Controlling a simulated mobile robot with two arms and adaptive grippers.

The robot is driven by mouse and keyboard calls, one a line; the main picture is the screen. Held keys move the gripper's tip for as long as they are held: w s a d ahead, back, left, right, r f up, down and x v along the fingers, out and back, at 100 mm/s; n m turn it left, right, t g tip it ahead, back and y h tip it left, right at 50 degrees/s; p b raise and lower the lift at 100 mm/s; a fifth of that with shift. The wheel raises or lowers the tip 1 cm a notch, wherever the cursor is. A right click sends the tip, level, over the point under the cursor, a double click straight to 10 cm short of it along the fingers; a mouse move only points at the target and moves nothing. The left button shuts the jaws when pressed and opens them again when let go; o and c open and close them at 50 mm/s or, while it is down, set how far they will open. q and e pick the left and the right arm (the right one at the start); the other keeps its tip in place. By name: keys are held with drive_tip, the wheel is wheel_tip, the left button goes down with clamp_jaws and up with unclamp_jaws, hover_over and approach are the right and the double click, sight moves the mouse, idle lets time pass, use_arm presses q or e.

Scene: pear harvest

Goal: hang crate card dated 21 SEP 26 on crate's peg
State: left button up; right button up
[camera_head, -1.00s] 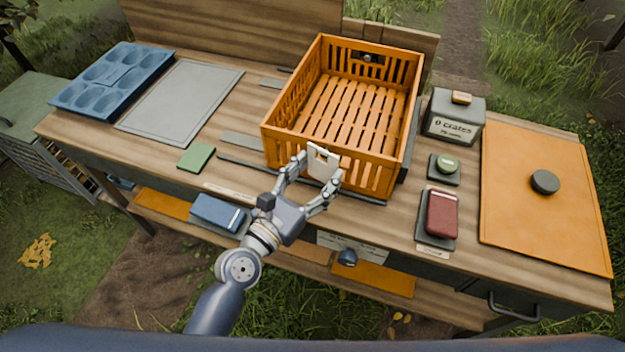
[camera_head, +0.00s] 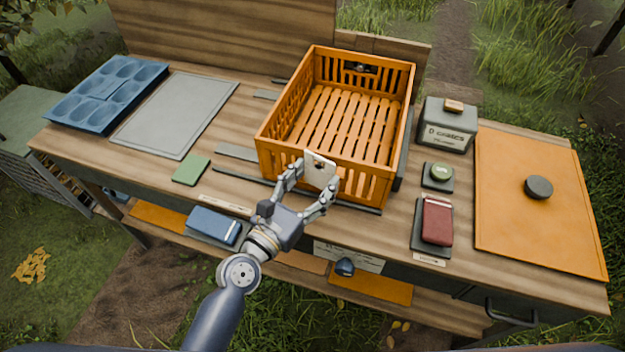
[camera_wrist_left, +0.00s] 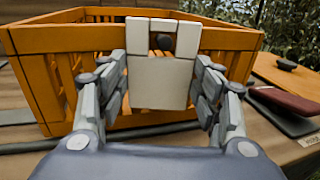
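The white crate card (camera_head: 320,172) is upright at the near wall of the orange slatted crate (camera_head: 285,151). My left gripper (camera_head: 309,180) has its fingers at the card's two side edges and holds it. In the left wrist view, the card (camera_wrist_left: 160,84) shows blank from behind, with an opening near its top. The dark round peg (camera_wrist_left: 165,42) shows within that opening, against orange crate wall. I cannot tell whether the card's weight rests on the peg. No date is readable. My right gripper is out of view.
An orange board with a dark knob (camera_head: 538,187) lies further right. A grey mat (camera_head: 176,113) and blue tray (camera_head: 106,93) lie left.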

use_arm(q)
drive_tip(key=o, duration=0.5)
drive_tip(key=shift+c, duration=0.2)
drive_tip(key=shift+s, duration=0.1)
drive_tip(key=v, duration=1.1)
drive_tip(key=shift+s+a, duration=0.25)
drive_tip(key=shift+s, duration=0.1)
drive_tip(key=shift+d, duration=0.1)
